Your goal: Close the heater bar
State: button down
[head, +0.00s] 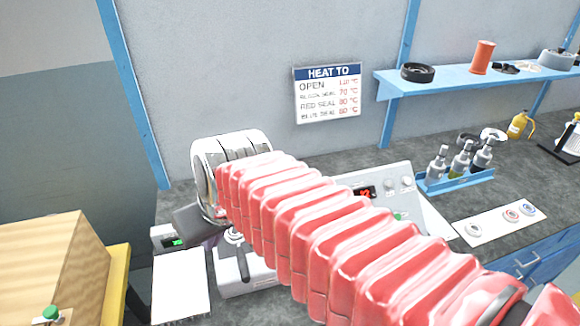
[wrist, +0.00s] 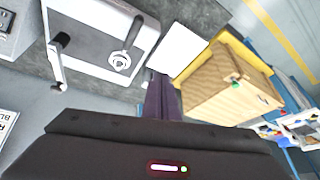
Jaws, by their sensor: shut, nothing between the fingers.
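A pale bench machine (wrist: 95,35) shows in the wrist view, upper left, and partly behind my arm in the head view (head: 250,278). It has a round hub (wrist: 120,61) with a dark-handled lever (wrist: 133,33); this lever also shows in the head view (head: 242,262). A second crank-like lever (wrist: 57,68) sticks out at its left side. I cannot tell which part is the heater bar. My gripper (wrist: 158,78) is shut and empty, with its fingers apart from the levers in the picture. In the head view my arm hides much of the machine.
A control panel (head: 425,208) with a red display stands right of the machine. A white sheet (head: 181,286) lies at the bench's left. A wooden box (head: 45,262) stands at left. Bottles in a blue rack (head: 455,183) and a white card with rings (head: 488,234) are at right.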

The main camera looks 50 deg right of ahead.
jog(key=w+d+m, duration=0.2)
jog(key=w+d, duration=0.1)
jog(key=d, duration=0.6)
jog(key=w+d+m, duration=0.2)
jog(key=w+d, duration=0.2)
jog(key=d, duration=0.4)
jog(key=s+d+f+m+t, duration=0.1)
jog(key=s+d+m+t, duration=0.1)
jog(key=d, duration=1.8)
jog(key=shift+s+d+f+m, duration=0.15)
jog(key=shift+s+m, duration=0.45)
jog(key=w+a+f, duration=0.3)
jog(key=w+f, duration=0.5)
jog(key=w, duration=0.1)
